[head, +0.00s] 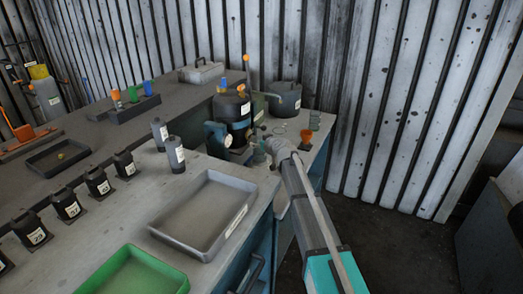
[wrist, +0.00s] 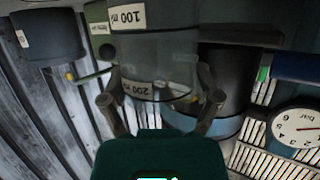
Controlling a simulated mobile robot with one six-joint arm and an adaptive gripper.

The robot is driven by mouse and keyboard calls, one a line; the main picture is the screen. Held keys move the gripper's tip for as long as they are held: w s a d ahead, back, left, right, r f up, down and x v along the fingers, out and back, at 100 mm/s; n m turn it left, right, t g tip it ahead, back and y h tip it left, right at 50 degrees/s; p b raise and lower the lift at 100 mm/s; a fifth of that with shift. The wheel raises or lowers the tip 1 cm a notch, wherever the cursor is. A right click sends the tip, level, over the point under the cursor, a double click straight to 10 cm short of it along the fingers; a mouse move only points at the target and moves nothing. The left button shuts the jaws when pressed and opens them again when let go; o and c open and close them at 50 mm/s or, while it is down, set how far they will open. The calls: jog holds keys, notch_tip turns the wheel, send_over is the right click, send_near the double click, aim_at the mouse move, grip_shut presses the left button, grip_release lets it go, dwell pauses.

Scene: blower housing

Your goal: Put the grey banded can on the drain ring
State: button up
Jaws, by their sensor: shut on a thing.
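My gripper (wrist: 158,104) is shut on a grey can (wrist: 155,58) with pale bands and white labels, and its fingers stand on either side of the can. In the head view my gripper (head: 262,152) is small and lies at the far end of the workbench, beside the dark housing with an orange top (head: 232,106). The can is hard to make out there. The can's lower contact, if any, is hidden.
A grey tray (head: 245,212) and a green tray (head: 180,284) lie on the near bench. Two grey labelled bottles (head: 176,152) stand behind. A dark pot (head: 285,98) and an orange cup (head: 306,137) stand near my gripper. A dial (wrist: 297,127) shows in the wrist view.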

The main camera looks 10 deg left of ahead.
jog(key=shift+f+b, duration=0.45)
jog(key=shift+f, duration=0.3)
jog(key=shift+f, duration=0.1)
jog(key=o, duration=1)
jog(key=shift+o, duration=0.2)
jog(key=shift+r, duration=0.2)
jog(key=p+v, duration=0.4)
jog(key=v, duration=0.8)
